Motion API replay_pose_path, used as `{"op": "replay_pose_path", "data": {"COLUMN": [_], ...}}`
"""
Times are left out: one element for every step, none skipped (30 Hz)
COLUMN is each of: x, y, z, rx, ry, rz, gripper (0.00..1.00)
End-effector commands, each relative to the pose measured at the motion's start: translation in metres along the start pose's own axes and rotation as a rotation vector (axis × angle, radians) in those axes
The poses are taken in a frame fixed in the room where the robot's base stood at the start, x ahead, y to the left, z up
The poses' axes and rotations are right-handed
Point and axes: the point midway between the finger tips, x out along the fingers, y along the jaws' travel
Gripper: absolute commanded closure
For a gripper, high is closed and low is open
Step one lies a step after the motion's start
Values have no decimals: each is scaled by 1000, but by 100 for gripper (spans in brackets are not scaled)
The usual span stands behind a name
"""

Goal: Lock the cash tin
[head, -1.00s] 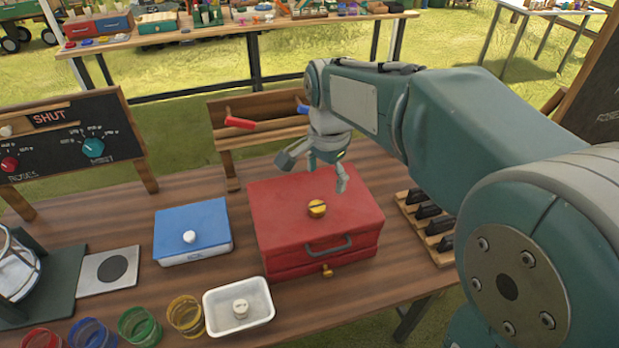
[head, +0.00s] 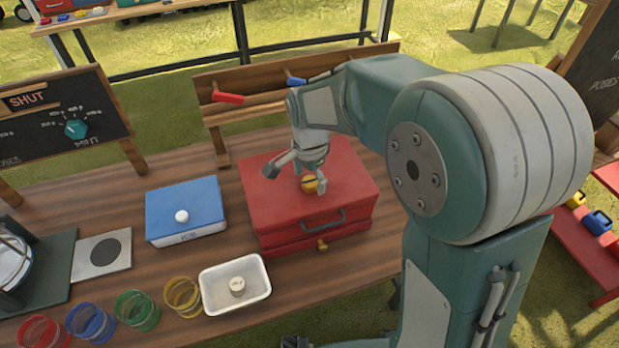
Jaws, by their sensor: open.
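The red box (head: 275,213), which I take for the cash tin, stands on the wooden table with its lid down. It has a dark handle (head: 322,222) on its front and a small brass knob (head: 322,245) below that. A round brass knob (head: 309,184) sits on top of the lid. My gripper (head: 297,180) is open, pointing down over the lid, with its fingers spread around the brass knob. The fingers partly hide the knob, and I cannot tell whether they touch it.
A blue box (head: 187,205) with a white knob stands left of the red box. A wooden rack (head: 215,120) with red and blue handles stands behind. A chalkboard (head: 55,125) is at left.

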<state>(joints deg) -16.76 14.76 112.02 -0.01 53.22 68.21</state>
Motion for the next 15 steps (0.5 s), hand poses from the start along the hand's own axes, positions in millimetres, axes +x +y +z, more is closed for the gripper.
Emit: {"op": "replay_pose_path", "data": {"x": [2,2,2,3,3,2,2,2,2,2,2,2,2,2,2], "y": [0,1,1,1,1,1,1,1,1,1,0,0,0,0,0], "z": [0,0,0,0,0,0,0,0,0,0,0,0,0,0,0], "rx": [0,0,0,0,0,0,0,0,0,0,0,0,0,0,0], "ry": [0,0,0,0,0,0,0,0,0,0,0,0,0,0,0], "rz": [0,0,0,0,0,0,0,0,0,0,0,0,0,-1,-1], "gripper": [9,9,9,9,9,9,9,9,18,32,45,63,76,90,92]}}
